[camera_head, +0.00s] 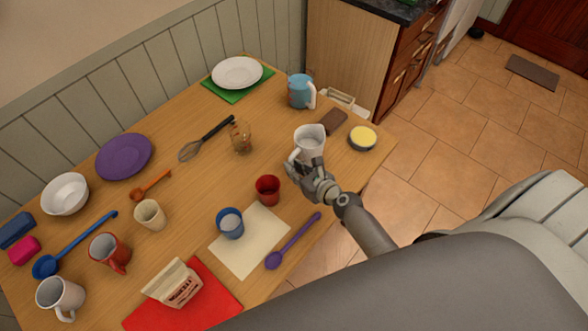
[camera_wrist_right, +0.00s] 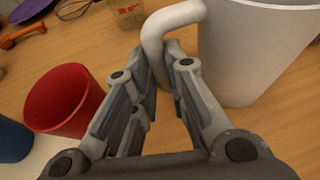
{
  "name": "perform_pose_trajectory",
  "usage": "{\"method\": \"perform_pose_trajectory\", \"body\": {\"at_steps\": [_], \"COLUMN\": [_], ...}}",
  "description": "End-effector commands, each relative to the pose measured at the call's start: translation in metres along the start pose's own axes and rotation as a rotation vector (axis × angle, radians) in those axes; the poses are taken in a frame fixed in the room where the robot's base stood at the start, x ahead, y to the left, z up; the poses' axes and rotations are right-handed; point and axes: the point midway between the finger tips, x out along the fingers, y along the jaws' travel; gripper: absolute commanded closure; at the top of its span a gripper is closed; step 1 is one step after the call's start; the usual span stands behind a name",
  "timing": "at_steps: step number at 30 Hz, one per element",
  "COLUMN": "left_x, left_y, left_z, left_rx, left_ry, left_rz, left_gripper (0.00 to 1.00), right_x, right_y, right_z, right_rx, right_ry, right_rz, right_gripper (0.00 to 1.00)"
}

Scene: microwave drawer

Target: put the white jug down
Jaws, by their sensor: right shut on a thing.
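The white jug (camera_head: 309,143) is upright over the right part of the wooden table, and its body fills the upper right of the wrist view (camera_wrist_right: 255,50). My right gripper (camera_head: 306,170) is at the jug's near side. In the wrist view its fingers (camera_wrist_right: 168,70) are shut on the jug's handle (camera_wrist_right: 165,25). I cannot tell whether the jug's base touches the table or hangs just above it. My left gripper is not in view.
A red cup (camera_head: 267,189) stands close to the left of my right gripper. A brown block (camera_head: 333,121), a bowl with yellow contents (camera_head: 362,138) and a blue jug (camera_head: 300,91) surround the white jug. A glass jar (camera_head: 241,138) stands left. Bare wood (camera_head: 275,135) lies between.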

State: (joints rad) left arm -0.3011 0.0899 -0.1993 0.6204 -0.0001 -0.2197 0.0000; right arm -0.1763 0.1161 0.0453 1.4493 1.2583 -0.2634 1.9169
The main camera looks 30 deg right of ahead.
Motion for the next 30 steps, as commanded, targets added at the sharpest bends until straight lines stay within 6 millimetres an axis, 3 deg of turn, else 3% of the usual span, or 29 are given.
{"method": "perform_pose_trajectory", "body": {"at_steps": [2, 3, 7, 20, 30], "left_x": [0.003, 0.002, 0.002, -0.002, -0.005], "left_y": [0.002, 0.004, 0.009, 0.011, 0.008], "left_z": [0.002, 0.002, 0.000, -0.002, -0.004], "left_rx": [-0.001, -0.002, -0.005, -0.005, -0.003], "left_ry": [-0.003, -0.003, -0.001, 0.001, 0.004], "left_rz": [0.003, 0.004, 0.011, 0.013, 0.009], "left_gripper": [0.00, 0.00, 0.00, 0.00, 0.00], "right_x": [0.002, 0.001, 0.001, -0.002, -0.059], "right_y": [0.000, 0.000, 0.000, 0.001, 0.001], "right_z": [-0.001, -0.002, -0.002, 0.001, -0.001], "right_rx": [-0.001, 0.000, 0.000, 0.000, 0.001], "right_ry": [-0.004, 0.000, 0.000, 0.001, 0.002], "right_rz": [-0.001, 0.000, 0.001, 0.001, 0.000], "right_gripper": [1.00, 0.82, 0.66, 0.65, 0.65]}}
